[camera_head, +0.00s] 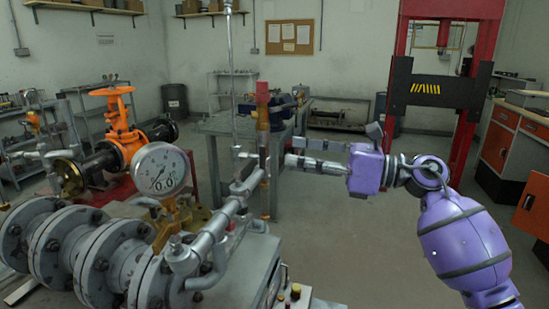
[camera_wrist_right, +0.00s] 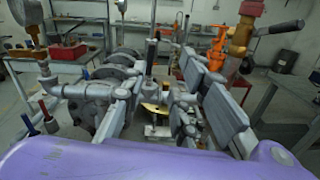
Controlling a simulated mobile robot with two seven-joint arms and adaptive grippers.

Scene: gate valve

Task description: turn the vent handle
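An upright valve fitting with a red-brown top and a brass-coloured body (camera_head: 262,112) stands on the small pipe right of the pressure gauge in the head view. In the right wrist view the fitting (camera_wrist_right: 243,35) is at the upper right, with a lever handle (camera_wrist_right: 284,27), dark at its end, reaching right. My right gripper (camera_head: 290,151) points left, just right of the pipe below the fitting. Its grey fingers (camera_wrist_right: 163,88) are apart with no object held between them. I cannot tell whether a fingertip touches the pipe. My left gripper is not in view.
A round pressure gauge (camera_head: 161,170) and large grey flanges (camera_head: 73,250) fill the left front. An orange handwheel valve (camera_head: 120,120) stands behind them. A grey workbench (camera_head: 222,125) is behind the fitting. A red press frame (camera_head: 462,110) stands at right. Floor below my right arm is clear.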

